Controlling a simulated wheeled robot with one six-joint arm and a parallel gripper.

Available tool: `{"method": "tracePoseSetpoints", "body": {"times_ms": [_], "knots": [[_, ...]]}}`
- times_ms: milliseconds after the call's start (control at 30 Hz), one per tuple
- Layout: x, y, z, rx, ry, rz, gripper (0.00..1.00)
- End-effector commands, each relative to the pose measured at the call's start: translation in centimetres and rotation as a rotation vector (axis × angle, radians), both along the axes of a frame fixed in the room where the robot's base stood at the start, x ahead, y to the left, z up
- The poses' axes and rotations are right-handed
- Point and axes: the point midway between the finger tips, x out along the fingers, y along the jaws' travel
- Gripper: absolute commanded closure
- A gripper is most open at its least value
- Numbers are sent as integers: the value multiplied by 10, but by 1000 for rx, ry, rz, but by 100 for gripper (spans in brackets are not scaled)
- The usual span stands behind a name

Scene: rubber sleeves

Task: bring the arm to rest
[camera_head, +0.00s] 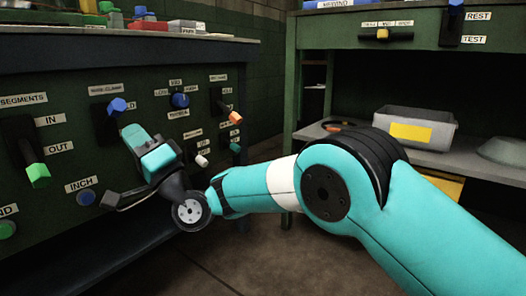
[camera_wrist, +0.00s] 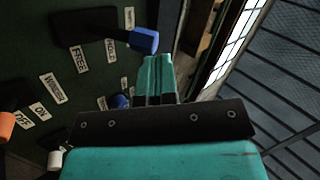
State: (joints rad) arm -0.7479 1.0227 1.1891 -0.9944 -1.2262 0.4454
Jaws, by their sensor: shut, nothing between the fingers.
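My arm, teal with a white band and black joints, reaches from the lower right toward the dark green control panel (camera_head: 60,170) on the left. My gripper (camera_head: 131,131) is bent up in front of that panel, its fingertips just below a blue-ended lever (camera_head: 117,106). In the wrist view my gripper (camera_wrist: 158,60) has its two teal fingers side by side, shut and empty. The same blue lever end (camera_wrist: 143,40) shows just beyond the fingertips. I cannot tell whether they touch it.
The panel carries a green-ended lever (camera_head: 38,175), a blue dial (camera_head: 180,100) and an orange-ended lever (camera_head: 236,117). A workbench (camera_head: 300,60) at the right has a grey bin (camera_head: 440,125) on its lower shelf. Open floor (camera_head: 270,265) lies beneath my arm.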

Motion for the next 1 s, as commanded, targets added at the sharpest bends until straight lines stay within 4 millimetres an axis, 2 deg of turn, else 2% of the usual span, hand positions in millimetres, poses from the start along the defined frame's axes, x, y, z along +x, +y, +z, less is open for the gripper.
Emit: {"method": "tracePoseSetpoints", "body": {"times_ms": [33, 100, 167, 233, 367, 500, 600, 700, 900, 1000], "knots": [[4, -13, 44, -129, -39, -19, 100], [4, -30, 67, -326, -80, -36, 100], [0, -50, 83, -494, -107, -44, 100], [-8, -80, 94, -690, -125, -47, 100], [-39, -151, 101, -1050, -119, -22, 100], [-96, -242, 95, -1404, -59, 53, 100], [-139, -295, 87, -1588, 2, 126, 100], [-180, -339, 80, -1726, 65, 198, 100], [-260, -408, 72, -1924, 196, 355, 100], [-257, -406, 106, -1923, 192, 361, 100]]}}
